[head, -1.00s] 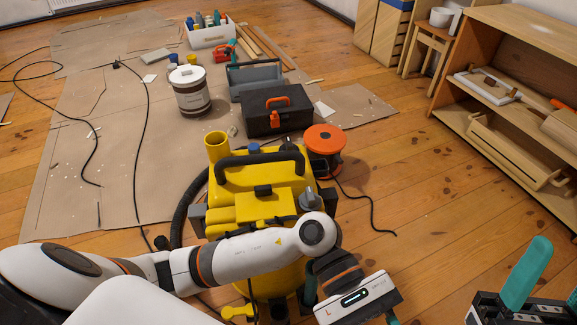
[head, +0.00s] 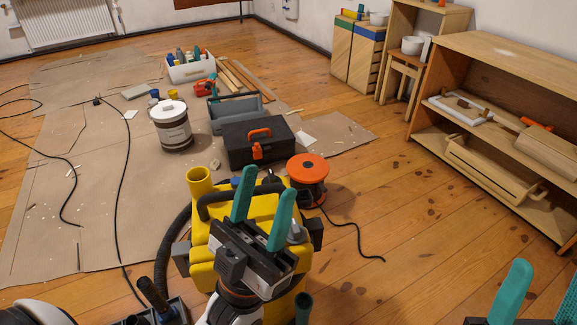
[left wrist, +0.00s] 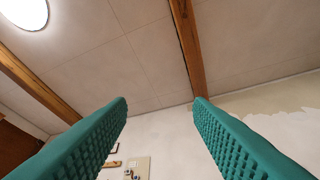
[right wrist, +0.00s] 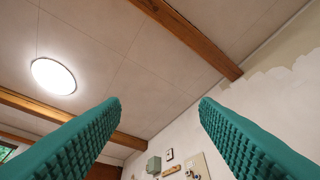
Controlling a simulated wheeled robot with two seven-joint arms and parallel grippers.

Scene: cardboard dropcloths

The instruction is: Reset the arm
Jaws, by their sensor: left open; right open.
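My left gripper (head: 263,208) stands in the head view in front of the yellow vacuum cleaner, its two teal fingers pointing up and apart. It is open and empty. In the left wrist view its fingers (left wrist: 160,105) frame only ceiling and wall. My right gripper shows partly at the bottom right corner of the head view, with one teal finger (head: 511,293) upright and part of another at the edge. In the right wrist view its fingers (right wrist: 157,105) are apart with nothing between them, facing ceiling and wall.
The yellow vacuum cleaner (head: 205,222) stands close in front, partly hidden by my left arm. Beyond it are an orange cable reel (head: 308,170), a black toolbox (head: 238,149) and a white bucket (head: 172,130). A wooden shelf (head: 520,75) stands at right.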

